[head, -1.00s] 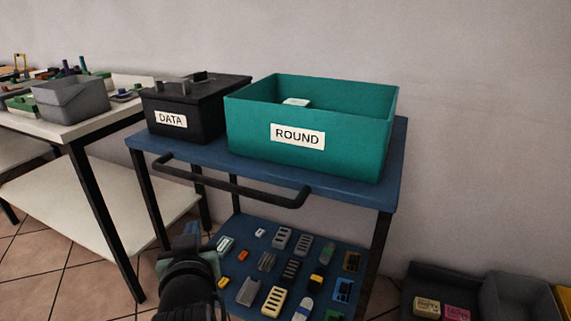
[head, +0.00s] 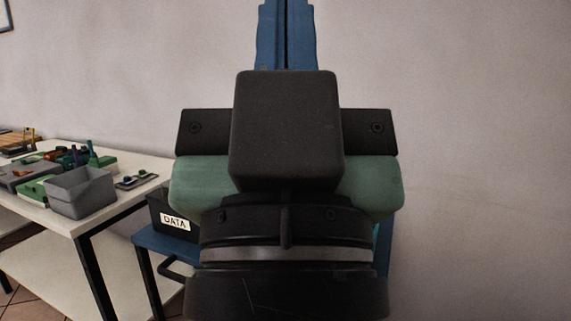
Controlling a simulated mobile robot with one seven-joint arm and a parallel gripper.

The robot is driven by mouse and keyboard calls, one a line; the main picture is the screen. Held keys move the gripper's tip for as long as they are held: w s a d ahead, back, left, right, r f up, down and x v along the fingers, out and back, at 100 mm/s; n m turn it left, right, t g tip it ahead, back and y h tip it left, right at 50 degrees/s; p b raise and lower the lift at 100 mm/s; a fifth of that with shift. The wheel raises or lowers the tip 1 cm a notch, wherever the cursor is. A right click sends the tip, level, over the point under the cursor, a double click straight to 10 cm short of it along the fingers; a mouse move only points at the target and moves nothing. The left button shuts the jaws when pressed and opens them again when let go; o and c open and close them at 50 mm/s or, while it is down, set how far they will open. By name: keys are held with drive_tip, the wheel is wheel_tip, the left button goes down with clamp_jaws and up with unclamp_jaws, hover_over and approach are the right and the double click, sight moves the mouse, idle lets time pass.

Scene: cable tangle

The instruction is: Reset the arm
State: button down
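My gripper (head: 286,25) is raised upright in the middle of the head view, close to the camera. Its two blue fingers point up to the top edge and lie side by side, with only a thin dark line between them. I see nothing held between them. The dark and green wrist and hand fill the centre of the picture below the fingers.
The blue cart (head: 150,240) is mostly hidden behind my arm. The black DATA box (head: 163,211) shows at its left end. A white table (head: 130,185) at left carries a grey bin (head: 80,192) and several small items. The wall at right is clear.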

wheel_tip(320, 180, up, 27)
drive_tip(key=p, duration=2.4)
